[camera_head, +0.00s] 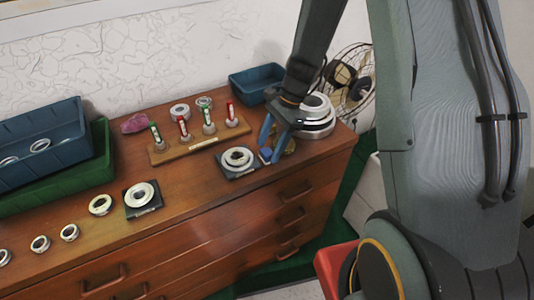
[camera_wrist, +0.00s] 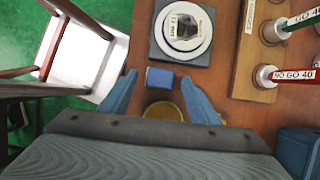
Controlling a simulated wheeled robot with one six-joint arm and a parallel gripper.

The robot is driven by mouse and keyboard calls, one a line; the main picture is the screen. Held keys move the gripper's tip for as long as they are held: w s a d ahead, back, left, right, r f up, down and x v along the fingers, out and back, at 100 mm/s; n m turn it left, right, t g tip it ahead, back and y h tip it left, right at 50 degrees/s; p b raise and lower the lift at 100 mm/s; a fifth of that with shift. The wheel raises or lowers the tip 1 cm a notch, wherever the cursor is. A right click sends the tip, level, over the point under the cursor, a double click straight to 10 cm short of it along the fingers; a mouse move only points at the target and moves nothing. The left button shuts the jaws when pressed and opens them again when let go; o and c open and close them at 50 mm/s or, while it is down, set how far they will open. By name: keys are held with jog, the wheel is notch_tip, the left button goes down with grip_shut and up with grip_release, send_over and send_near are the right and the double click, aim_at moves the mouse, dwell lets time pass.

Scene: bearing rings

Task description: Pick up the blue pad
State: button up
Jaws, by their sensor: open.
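The blue pad (camera_head: 266,154) is a small blue block on the wooden cabinet top, near its front edge. In the wrist view the blue pad (camera_wrist: 160,78) lies between the tips of my two blue fingers, with a gap on each side. My gripper (camera_head: 268,146) is open and reaches down over it; in the wrist view my gripper (camera_wrist: 160,84) holds nothing. A round yellowish object (camera_wrist: 163,111) sits just behind the pad, between the fingers, partly hidden by my gripper body.
A dark plate with stacked rings (camera_head: 238,159) lies just left of the pad. A wooden gauge rack (camera_head: 199,142), large stacked rings (camera_head: 318,118) and a blue bin (camera_head: 256,80) stand nearby. The cabinet's front edge is close; a white seat (camera_wrist: 85,58) stands beyond it.

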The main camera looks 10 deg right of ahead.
aim_at(269, 151)
jog(key=shift+a+f, duration=0.2)
jog(key=shift+f, duration=0.45)
jog(key=c, duration=1.1)
jog(key=shift+c, duration=0.2)
jog(key=shift+r, duration=0.1)
notch_tip(269, 151, up, 10)
jog(key=b, duration=0.1)
jog(key=shift+b, duration=0.3)
